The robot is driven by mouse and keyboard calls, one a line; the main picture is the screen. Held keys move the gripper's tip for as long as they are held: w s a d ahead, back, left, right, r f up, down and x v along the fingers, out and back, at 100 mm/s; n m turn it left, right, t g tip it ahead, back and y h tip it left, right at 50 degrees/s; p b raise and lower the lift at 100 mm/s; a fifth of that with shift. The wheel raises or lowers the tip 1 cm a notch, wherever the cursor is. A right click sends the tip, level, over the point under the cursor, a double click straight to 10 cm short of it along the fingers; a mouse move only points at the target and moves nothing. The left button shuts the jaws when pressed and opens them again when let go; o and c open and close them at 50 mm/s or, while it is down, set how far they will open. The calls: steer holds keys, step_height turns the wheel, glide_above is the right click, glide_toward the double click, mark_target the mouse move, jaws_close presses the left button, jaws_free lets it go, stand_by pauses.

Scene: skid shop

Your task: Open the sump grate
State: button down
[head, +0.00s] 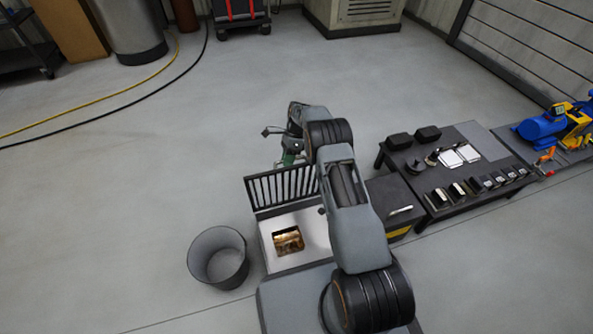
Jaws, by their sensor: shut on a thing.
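The sump grate (280,188) is a dark barred panel. It stands steeply raised, close to upright, along the far side of a white sump box (308,222). The box is open on top, and a brass-coloured thing (288,240) shows in a dark recess inside it. My gripper (289,160) is at the grate's top edge, near its right half, and is shut on the grate. A small green part shows at the grip. The fingertips are small and partly hidden, and my arm covers the grate's right end.
A grey bucket (218,258) stands left of the sump box. A dark cabinet (388,194) and a low black table (470,200) with several small parts stand to the right. Hoses (120,95) lie on the floor at upper left. The floor beyond the grate is clear.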

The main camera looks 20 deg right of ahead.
steer(key=shift+w+a+f+b, duration=0.1)
steer(key=shift+w+f+b, duration=0.2)
steer(key=shift+w+b, duration=0.5)
steer(key=shift+w+a+f+b, duration=0.1)
steer(key=shift+w+f+b, duration=0.15)
steer(key=shift+w+b, duration=0.55)
steer(key=shift+w+d, duration=0.1)
steer(key=shift+w, duration=0.1)
steer(key=c, duration=1.4)
jaws_free()
steer(key=shift+d, duration=0.1)
steer(key=shift+o, duration=1.4)
steer(key=shift+r, duration=0.2)
steer(key=shift+w+p, duration=0.1)
steer(key=shift+p, duration=0.2)
